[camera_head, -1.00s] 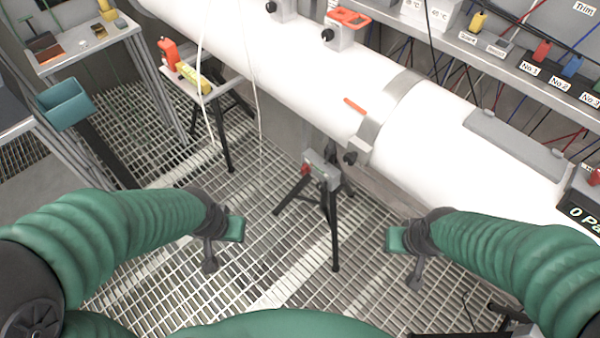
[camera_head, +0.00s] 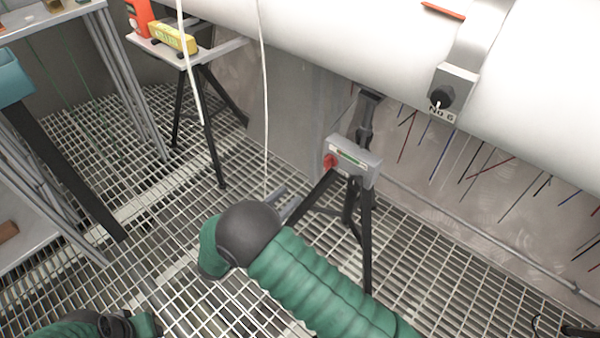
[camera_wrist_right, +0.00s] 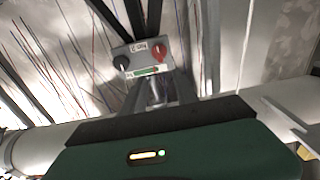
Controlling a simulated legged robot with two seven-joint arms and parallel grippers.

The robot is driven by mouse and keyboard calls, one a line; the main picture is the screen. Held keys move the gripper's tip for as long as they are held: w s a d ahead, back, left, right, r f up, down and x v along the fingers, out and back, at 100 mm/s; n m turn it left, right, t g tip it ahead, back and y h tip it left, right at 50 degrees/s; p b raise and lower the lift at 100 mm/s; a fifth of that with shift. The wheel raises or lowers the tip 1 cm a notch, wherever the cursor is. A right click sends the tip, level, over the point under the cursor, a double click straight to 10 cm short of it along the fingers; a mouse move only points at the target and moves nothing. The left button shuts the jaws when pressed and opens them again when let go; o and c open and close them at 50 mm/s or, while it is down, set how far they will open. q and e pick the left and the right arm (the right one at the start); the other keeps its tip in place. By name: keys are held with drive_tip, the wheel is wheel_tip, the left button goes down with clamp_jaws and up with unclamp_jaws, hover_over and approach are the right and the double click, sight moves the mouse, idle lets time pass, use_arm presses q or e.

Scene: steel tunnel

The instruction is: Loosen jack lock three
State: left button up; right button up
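The jack lock is a grey box (camera_head: 353,160) with a red knob (camera_head: 330,161) on its left side, on a black tripod stand under the white tube. In the right wrist view the box (camera_wrist_right: 140,62) shows a red knob (camera_wrist_right: 159,51), a black knob (camera_wrist_right: 120,62), a small label too blurred to read and a green strip. My right gripper (camera_head: 283,200) is left of and below the box, apart from it. Its two grey fingers look parted and empty, partly hidden by the dark wrist. My left gripper (camera_head: 140,324) is at the bottom left edge, its fingers unclear.
The white tube (camera_head: 350,40) crosses above, with a black knob (camera_head: 442,97) on a clamp marked NO 6. A small stand (camera_head: 205,50) with red and yellow devices is at upper left. White cables hang near it. Grating floor is open around the tripod legs.

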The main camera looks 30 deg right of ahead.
sight(325, 163)
drive_tip(key=b+x, duration=0.5)
drive_tip(key=x, duration=1)
drive_tip(key=shift+d+b, duration=0.1)
drive_tip(key=shift+b, duration=0.25)
drive_tip(key=shift+w+d+r, duration=0.15)
drive_tip(key=shift+w+d, duration=0.1)
drive_tip(key=shift+d, duration=0.2)
clamp_jaws()
